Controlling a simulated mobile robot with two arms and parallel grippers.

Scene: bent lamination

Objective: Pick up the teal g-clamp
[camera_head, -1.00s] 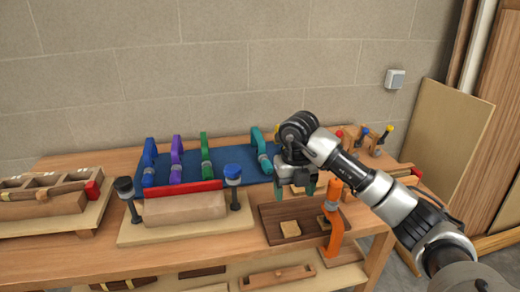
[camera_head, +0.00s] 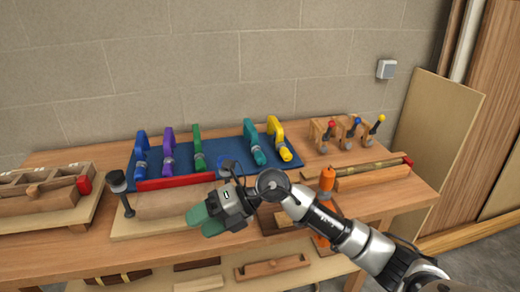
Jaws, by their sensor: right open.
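The teal g-clamp (camera_head: 255,144) stands on the dark blue mat (camera_head: 222,147), between the green clamp (camera_head: 198,150) and the yellow clamp (camera_head: 281,142). Nothing touches it, and its lower end points toward the front of the bench. My right gripper (camera_head: 205,220) is open and empty. It has green fingertips and points left, over the front right part of the bending form, in front of and left of the teal clamp. My left gripper is not in view.
Blue (camera_head: 141,156) and purple (camera_head: 169,154) clamps stand farther left on the mat. The form's red strip (camera_head: 175,183) and black-knobbed bolt (camera_head: 118,184) rise at the front left. An orange clamp (camera_head: 327,180) stands right of my wrist. Small wooden clamps (camera_head: 347,130) stand behind.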

